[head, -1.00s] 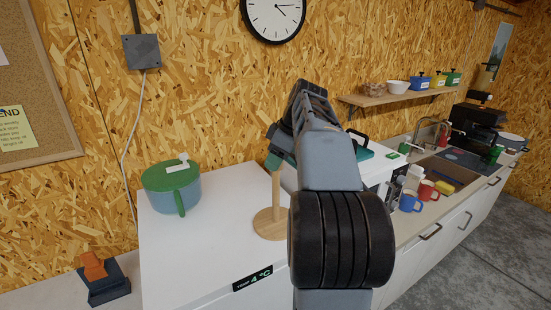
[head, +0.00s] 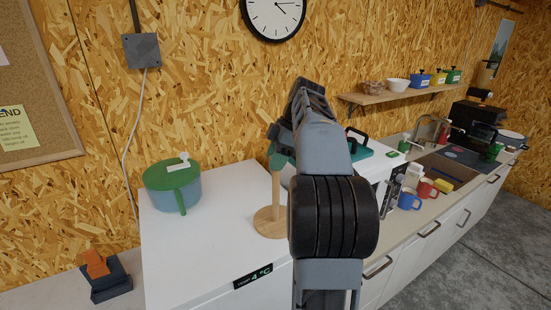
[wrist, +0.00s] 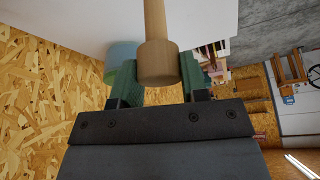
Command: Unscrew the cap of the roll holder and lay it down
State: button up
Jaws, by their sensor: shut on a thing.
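The roll holder stands upright on the white fridge top, with a round wooden base (head: 265,224) and a pale wooden post (head: 276,195). Its wider wooden cap (wrist: 158,62) is at the post's end in the wrist view, in line with the post. My gripper (wrist: 158,80) is shut on the cap, one green finger on each side. In the head view my gripper (head: 277,160) is at the top of the post, and a green finger hides the cap. I cannot tell whether there is a gap between cap and post.
A blue-grey pot with a green lid (head: 172,180) stands left on the white fridge top (head: 215,235), with bare surface between it and the holder. A teal case (head: 356,149) is behind my arm. Mugs (head: 409,199) stand on the counter at right.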

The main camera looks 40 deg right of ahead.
jog(key=o, duration=1.1)
jog(key=shift+c, duration=0.2)
jog(key=v, duration=0.7)
jog(key=shift+r, duration=0.2)
